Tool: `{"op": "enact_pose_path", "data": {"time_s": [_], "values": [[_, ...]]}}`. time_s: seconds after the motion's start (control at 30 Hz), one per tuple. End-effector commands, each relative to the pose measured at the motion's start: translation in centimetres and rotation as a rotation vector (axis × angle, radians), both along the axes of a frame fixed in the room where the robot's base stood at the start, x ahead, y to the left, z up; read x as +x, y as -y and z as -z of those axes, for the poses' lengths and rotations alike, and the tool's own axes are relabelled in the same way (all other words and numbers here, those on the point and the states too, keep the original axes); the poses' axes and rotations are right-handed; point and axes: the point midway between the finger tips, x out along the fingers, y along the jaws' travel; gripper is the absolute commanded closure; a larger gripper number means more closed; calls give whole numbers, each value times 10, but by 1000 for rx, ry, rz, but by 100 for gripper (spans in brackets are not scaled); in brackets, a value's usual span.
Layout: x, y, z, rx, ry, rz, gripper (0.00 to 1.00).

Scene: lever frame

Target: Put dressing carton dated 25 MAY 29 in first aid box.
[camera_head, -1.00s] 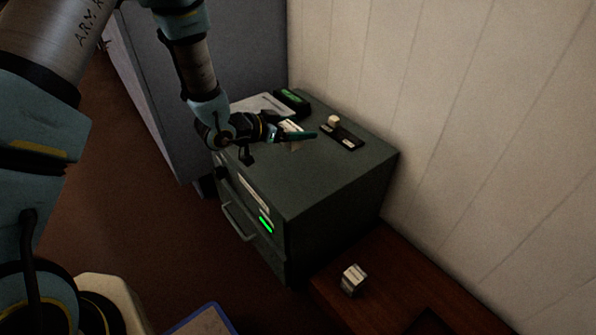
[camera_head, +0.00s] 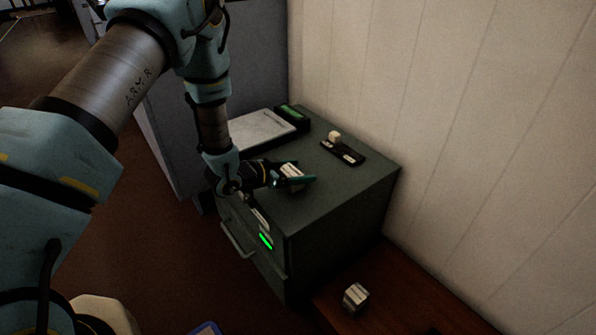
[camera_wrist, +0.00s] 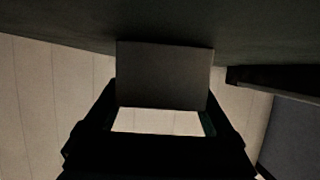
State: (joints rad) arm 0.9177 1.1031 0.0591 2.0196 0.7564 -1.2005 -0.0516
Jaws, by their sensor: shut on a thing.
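My gripper (camera_head: 299,172) is shut on a small pale carton (camera_head: 291,172) at the near part of the grey-green cabinet's top. In the wrist view the held carton (camera_wrist: 165,75) shows as a dark, plain face between the two fingers, close to the cabinet's dark surface; I cannot tell whether it touches. A second small carton (camera_head: 355,297) with pale and dark faces sits on the brown wooden surface at the bottom right. The dates on both cartons are too small to read. I cannot make out a first aid box.
The cabinet (camera_head: 340,195) has a front handle and a green light strip. On its top are a pale flat panel (camera_head: 260,130), a dark device with a green display (camera_head: 292,115), and a black strip (camera_head: 343,152) with a small pale block. A blue-edged object (camera_head: 206,329) is cut off at the bottom.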

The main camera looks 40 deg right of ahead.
Motion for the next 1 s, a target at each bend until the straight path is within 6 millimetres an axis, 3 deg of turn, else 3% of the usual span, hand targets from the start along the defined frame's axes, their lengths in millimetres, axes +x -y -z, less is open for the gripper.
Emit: {"op": "enact_pose_path", "data": {"time_s": [0.07, 0.1, 0.17, 0.53, 1.0], "values": [[0, 0, 4, 0, -1, 0, 64], [0, 0, 3, 0, 0, 0, 8], [0, 0, 3, 0, 0, 0, 2], [1, -4, -3, 2, 0, -1, 0], [6, -87, -37, 1, -1, -4, 0]]}}
